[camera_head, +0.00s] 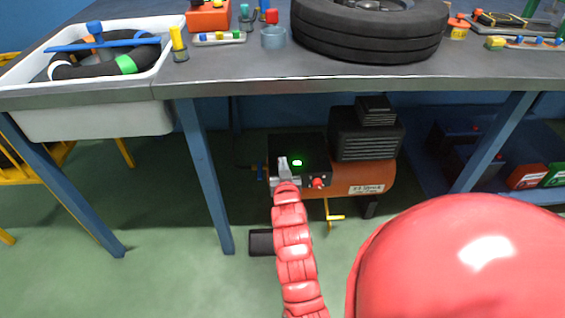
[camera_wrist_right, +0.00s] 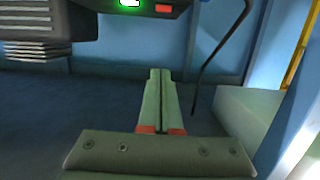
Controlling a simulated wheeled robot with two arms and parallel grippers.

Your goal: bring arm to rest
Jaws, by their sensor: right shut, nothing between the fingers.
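My right arm (camera_head: 293,250), red and segmented, reaches forward under the workbench. Its grey right gripper (camera_head: 283,162) is in front of the black control box (camera_head: 308,147) of an air compressor, just left of a lit green light (camera_head: 297,163). In the right wrist view the two fingers of the gripper (camera_wrist_right: 160,75) lie together, shut, with nothing between them. The green light (camera_wrist_right: 130,3) shows at the top edge of that view. I cannot tell whether the fingertips touch the box. My left gripper is not in view.
The compressor's orange tank (camera_head: 372,178) and a red knob (camera_head: 318,183) are close to the gripper. The workbench (camera_head: 225,80) overhead carries a tyre (camera_head: 370,35) and a white basin (camera_head: 95,120); its blue leg (camera_head: 205,180) stands left. Green floor (camera_head: 170,270) is clear at left.

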